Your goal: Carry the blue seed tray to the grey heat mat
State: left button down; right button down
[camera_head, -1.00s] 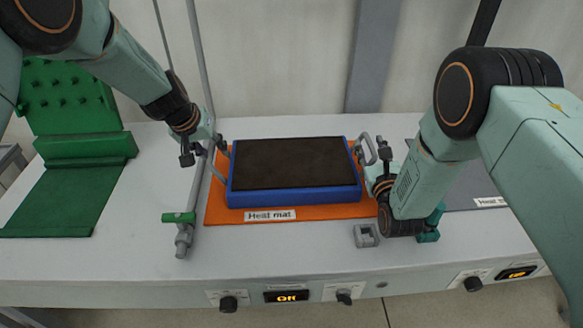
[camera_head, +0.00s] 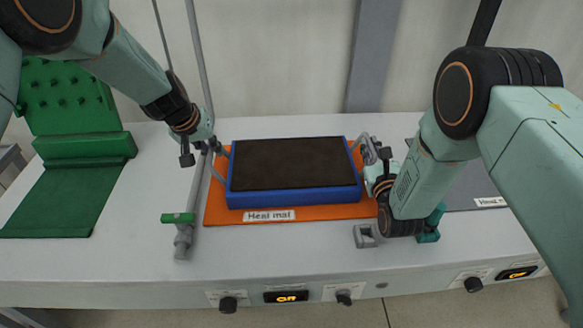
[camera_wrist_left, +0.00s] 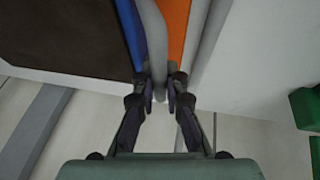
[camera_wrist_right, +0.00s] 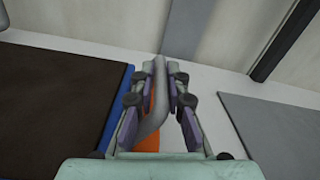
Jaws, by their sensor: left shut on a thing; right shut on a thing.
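The blue seed tray (camera_head: 300,196), filled with dark soil, sits over the orange heat mat (camera_head: 218,208) in the head view, with a grey loop handle at each short side. My left gripper (camera_head: 212,147) is shut on the tray's left handle; the left wrist view shows the handle (camera_wrist_left: 153,45) between the fingers. My right gripper (camera_head: 380,156) is shut on the right handle, which also shows in the right wrist view (camera_wrist_right: 160,90). The grey heat mat (camera_head: 462,190) lies to the right, partly hidden by my right arm.
A grey pipe with a green-handled valve (camera_head: 179,218) stands just left of the orange mat. A green stand (camera_head: 60,195) is at the far left. A small grey bracket (camera_head: 366,236) sits near the front edge. Knobs and lit displays (camera_head: 287,296) line the front panel.

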pick_arm(q)
jog(key=shift+w+r, duration=0.2)
jog(key=shift+r, duration=0.1)
pick_arm(e)
jog(key=shift+w+d+r, duration=0.1)
jog(key=shift+d+r, duration=0.05)
